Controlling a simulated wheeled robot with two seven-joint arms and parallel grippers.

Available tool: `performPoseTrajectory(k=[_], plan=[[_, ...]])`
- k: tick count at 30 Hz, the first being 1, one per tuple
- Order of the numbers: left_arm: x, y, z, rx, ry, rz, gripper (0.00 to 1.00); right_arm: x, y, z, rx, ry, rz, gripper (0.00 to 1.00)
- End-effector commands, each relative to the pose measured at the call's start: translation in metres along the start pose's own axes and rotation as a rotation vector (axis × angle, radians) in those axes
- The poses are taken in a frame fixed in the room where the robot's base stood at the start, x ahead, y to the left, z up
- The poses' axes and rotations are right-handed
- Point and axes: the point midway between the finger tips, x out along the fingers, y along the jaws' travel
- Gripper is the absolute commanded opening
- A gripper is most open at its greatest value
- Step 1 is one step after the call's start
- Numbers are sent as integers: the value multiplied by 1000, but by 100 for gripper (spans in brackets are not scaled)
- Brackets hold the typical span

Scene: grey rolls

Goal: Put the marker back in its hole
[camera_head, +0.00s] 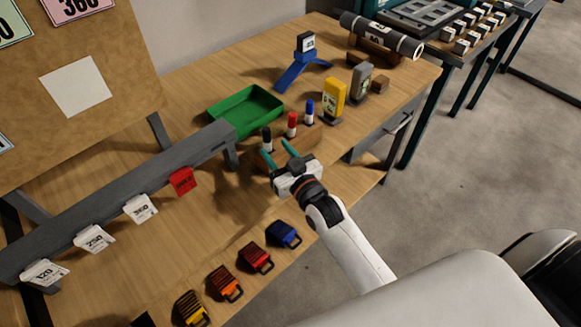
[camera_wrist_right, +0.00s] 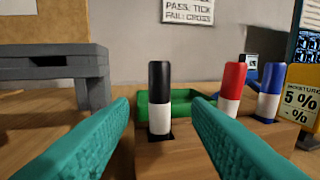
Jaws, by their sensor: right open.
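A wooden block (camera_head: 310,136) on the table holds three upright markers with white lower barrels. The black marker (camera_head: 266,139) is at its left end, the red marker (camera_head: 292,122) in the middle and the blue marker (camera_head: 309,110) at the right. My right gripper (camera_head: 277,151) is open at the block's near side. In the right wrist view the black marker (camera_wrist_right: 159,98) stands upright between the two teal fingers (camera_wrist_right: 162,110), apart from both, its foot at a dark spot in the wood. My left gripper is not in view.
A green tray (camera_head: 246,108) lies behind the block. A yellow meter (camera_head: 334,97) and a grey one (camera_head: 361,82) stand to the right. A grey rail (camera_head: 115,203) with hanging tags runs along the left. Several coloured clips (camera_head: 256,257) lie in front; bare table separates them from the rail.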

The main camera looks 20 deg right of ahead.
Motion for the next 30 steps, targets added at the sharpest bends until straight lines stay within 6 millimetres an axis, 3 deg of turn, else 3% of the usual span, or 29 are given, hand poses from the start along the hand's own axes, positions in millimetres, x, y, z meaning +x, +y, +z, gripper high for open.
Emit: performPoseTrajectory(k=[6, 12, 30], plan=[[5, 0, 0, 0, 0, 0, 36, -47, 1, -1, 0, 1, 1, 44], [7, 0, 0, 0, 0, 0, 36, -70, 0, 0, 0, 0, 0, 44], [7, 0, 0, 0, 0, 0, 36, -74, 0, 0, 0, -1, 0, 44]])
